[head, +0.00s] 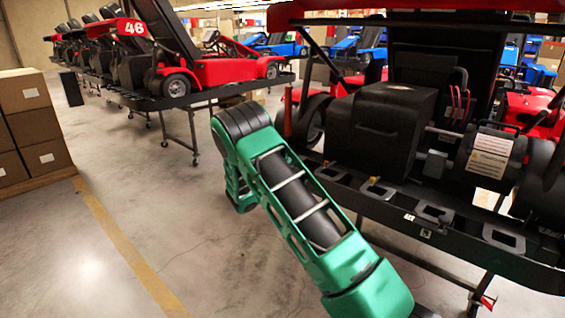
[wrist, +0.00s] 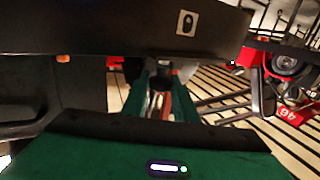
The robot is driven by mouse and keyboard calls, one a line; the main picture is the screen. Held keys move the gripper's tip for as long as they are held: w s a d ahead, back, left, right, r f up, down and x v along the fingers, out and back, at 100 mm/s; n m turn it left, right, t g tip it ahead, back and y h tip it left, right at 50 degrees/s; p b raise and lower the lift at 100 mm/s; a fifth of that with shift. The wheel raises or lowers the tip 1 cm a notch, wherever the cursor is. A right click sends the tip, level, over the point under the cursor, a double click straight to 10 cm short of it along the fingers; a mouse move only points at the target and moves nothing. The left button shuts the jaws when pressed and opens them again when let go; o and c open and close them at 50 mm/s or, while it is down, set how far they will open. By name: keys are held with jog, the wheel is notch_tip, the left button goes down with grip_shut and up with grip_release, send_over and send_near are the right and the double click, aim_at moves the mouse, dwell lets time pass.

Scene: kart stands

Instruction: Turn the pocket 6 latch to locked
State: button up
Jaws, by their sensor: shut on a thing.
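In the wrist view my gripper (wrist: 161,100) has its green fingers closed on a small grey and dark part, which looks like a latch (wrist: 163,70), under a black panel (wrist: 110,28). The fingers hide most of this part, so its turn angle cannot be told. A pale label (wrist: 187,23) with a dark rounded mark, perhaps a 6, is on the panel just above. In the head view my green arm reaches toward the near kart stand (head: 400,212), and my gripper is hidden there. Several square pockets line the stand's black edge rail, including one pocket (head: 435,213) in the middle.
A red and black kart (head: 395,125) rests on the near stand. Another stand with red kart 46 (head: 215,68) is behind at left. Cardboard boxes (head: 30,120) stand at far left. The concrete floor between is clear.

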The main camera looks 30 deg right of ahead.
jog(key=m+g+h, duration=0.2)
jog(key=m+g, duration=0.1)
jog(key=g, duration=0.1)
jog(key=m+g+h, duration=0.2)
jog(key=m+g, duration=0.1)
jog(key=g, duration=0.2)
jog(key=shift+d+h, duration=0.1)
jog(key=shift+h, duration=0.2)
jog(key=shift+f+m+g, duration=0.1)
jog(key=shift+m+g, duration=0.4)
jog(key=shift+w+m+g, duration=0.15)
jog(key=shift+m+g, duration=0.85)
jog(key=shift+g, duration=0.6)
jog(key=shift+w+a, duration=0.3)
jog(key=shift+a, duration=0.05)
jog(key=o, duration=1)
jog(key=shift+d, duration=0.1)
jog(key=a, duration=1.1)
jog(key=shift+w, duration=0.45)
